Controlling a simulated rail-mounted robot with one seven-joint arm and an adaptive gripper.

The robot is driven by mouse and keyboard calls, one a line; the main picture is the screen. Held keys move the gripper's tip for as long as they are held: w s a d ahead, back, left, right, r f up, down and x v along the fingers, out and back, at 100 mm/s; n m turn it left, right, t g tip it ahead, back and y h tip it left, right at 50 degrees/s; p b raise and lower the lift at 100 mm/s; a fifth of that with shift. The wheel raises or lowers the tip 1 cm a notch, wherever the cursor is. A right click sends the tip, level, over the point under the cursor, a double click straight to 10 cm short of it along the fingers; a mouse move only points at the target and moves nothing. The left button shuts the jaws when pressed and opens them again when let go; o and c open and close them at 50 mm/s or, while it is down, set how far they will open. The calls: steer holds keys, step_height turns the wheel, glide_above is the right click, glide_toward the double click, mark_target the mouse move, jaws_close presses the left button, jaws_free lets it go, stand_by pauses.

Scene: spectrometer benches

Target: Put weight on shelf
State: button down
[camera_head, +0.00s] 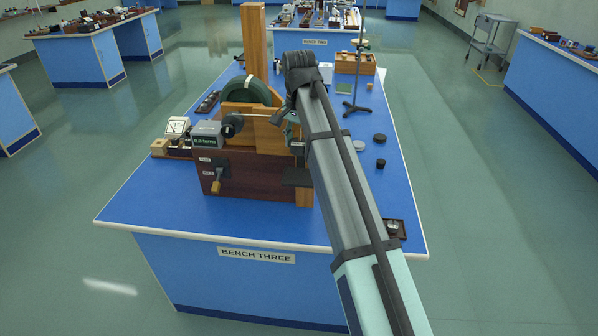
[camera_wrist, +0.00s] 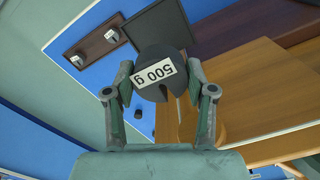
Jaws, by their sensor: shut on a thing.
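The weight is a dark slotted disc (camera_wrist: 160,72) with a white "500 g" label, seen in the wrist view. My gripper (camera_wrist: 159,80) is shut on it, one finger on each side. A small dark shelf (camera_head: 297,177) juts from the front right of the apparatus, below my gripper. In the wrist view a dark square plate (camera_wrist: 157,26), seemingly this shelf, lies just beyond the weight, partly covered by it.
The wooden apparatus (camera_head: 236,165) carries a crank, a wheel and a digital readout (camera_head: 206,139). A small dark tray (camera_head: 395,229) is near the front right corner. A stand (camera_head: 355,75) rises behind.

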mark_target(299, 142)
steer(key=shift+f+p, duration=0.75)
steer(key=shift+f, duration=3.65)
steer(key=shift+f, duration=0.15)
steer(key=shift+c, duration=1.9)
jaws_free()
step_height(299, 142, up, 12)
steer(key=shift+r+b, duration=0.15)
steer(key=shift+b, duration=1)
